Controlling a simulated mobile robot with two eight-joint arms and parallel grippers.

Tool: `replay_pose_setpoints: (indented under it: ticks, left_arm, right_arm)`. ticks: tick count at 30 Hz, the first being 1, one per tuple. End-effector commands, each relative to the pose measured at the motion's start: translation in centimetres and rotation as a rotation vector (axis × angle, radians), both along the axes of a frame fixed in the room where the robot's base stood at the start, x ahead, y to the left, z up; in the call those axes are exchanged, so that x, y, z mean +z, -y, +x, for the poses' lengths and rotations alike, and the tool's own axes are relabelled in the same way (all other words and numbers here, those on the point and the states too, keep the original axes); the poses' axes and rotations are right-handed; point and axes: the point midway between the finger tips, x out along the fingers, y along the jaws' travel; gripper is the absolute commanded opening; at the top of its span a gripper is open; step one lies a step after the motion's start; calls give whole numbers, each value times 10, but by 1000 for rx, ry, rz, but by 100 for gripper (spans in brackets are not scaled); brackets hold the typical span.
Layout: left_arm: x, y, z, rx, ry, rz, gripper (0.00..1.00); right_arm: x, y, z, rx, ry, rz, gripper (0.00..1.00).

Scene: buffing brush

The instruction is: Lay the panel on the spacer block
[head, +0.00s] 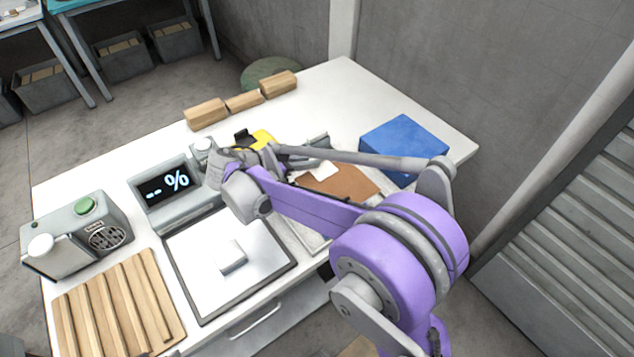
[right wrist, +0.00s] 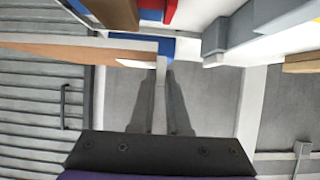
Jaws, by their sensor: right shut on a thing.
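A brown panel (head: 345,182) shows right of the table's middle, partly hidden behind my purple right arm. In the right wrist view its tan face and pale edge (right wrist: 75,50) reach in from the left to my fingertips. My right gripper (right wrist: 160,75) is shut on the panel's edge. In the head view this gripper (head: 292,176) is mostly hidden by the arm. A small pale block (head: 231,257), which looks like the spacer block, sits on a silver dark-rimmed plate (head: 200,285), to the left of and nearer than the panel. My left gripper is not in view.
A display unit (head: 163,192) reading "--%" stands behind the plate. A grey box with a green button (head: 85,205) and a slatted wooden rack (head: 115,310) are at left. A blue box (head: 404,145) stands at right. Wooden blocks (head: 206,113) line the back edge.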

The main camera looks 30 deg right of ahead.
Motion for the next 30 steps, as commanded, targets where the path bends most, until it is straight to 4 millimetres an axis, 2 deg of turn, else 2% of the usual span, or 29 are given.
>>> replay_pose_setpoints:
  ticks: [1,8,13,25,26,30]
  left_arm:
    - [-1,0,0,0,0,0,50]
    - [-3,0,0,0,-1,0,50]
    - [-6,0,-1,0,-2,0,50]
    - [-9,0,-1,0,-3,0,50]
    - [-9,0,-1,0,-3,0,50]
    - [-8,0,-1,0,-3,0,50]
  right_arm:
    - [-8,0,0,0,0,0,0]
    - [-26,0,0,0,0,0,0]
    - [-50,0,0,0,0,0,0]
    - [-57,0,0,0,0,0,0]
    - [-56,0,0,0,0,0,19]
    - [-56,0,0,0,0,0,44]
